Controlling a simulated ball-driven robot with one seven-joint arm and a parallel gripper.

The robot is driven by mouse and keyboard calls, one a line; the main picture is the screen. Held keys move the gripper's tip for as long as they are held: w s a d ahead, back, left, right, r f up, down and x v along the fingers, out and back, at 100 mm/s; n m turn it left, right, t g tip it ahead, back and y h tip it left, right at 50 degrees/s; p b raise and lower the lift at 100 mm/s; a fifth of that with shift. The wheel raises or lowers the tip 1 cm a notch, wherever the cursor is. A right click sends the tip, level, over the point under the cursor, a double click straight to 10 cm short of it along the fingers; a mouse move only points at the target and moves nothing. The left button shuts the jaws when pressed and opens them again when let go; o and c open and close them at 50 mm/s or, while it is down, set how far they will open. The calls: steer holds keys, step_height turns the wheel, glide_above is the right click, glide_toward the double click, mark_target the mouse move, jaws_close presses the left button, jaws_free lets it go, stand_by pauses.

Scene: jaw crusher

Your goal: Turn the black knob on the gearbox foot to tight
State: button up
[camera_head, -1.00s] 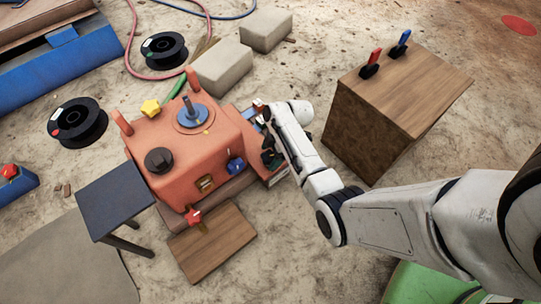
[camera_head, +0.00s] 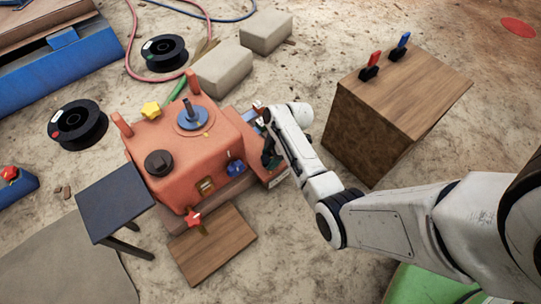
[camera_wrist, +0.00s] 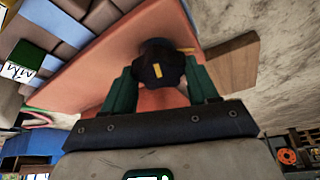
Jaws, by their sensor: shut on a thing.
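The orange gearbox (camera_head: 190,150) stands on the ground left of my arm. Its orange surface also shows in the wrist view (camera_wrist: 90,78). In the wrist view the black knob (camera_wrist: 157,62), with a yellow mark on its face, sits between the green fingers of my gripper (camera_wrist: 161,76). The fingers are shut on it, one on each side. In the head view my gripper (camera_head: 268,150) is at the right side of the gearbox, low down. The knob cannot be made out there behind the gripper. I cannot tell how tight it is.
A wooden box (camera_head: 390,105) stands right of my arm. A dark stool (camera_head: 113,200) stands left of the gearbox.

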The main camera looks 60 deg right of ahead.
steer(key=shift+r+p, duration=0.15)
steer(key=shift+p, duration=0.15)
steer(key=m+p, duration=0.3)
steer(key=shift+a+r+t+h, duration=0.1)
steer(key=shift+a+t+h, duration=0.05)
steer(key=shift+t+h, duration=0.25)
steer(key=m+h+p, duration=0.1)
steer(key=m+p, duration=0.1)
steer(key=m, duration=0.1)
steer(key=m+h+p, duration=0.1)
steer(key=m+p, duration=0.1)
steer(key=m, duration=0.1)
steer(key=shift+s+a+m+t, duration=0.1)
steer(key=shift+a+m+t, duration=0.05)
steer(key=shift+m+t, duration=0.2)
steer(key=m+h, duration=0.1)
steer(key=m, duration=0.1)
steer(key=m+h+p, duration=0.1)
steer(key=m, duration=0.2)
steer(key=shift+a+f, duration=0.15)
steer(key=shift+f, duration=0.05)
steer(key=m+g+h, duration=0.1)
steer(key=m, duration=0.3)
steer(key=shift+h, duration=0.4)
steer(key=shift+m, duration=0.35)
steer(key=o, duration=1.1)
steer(key=shift+c, duration=0.2)
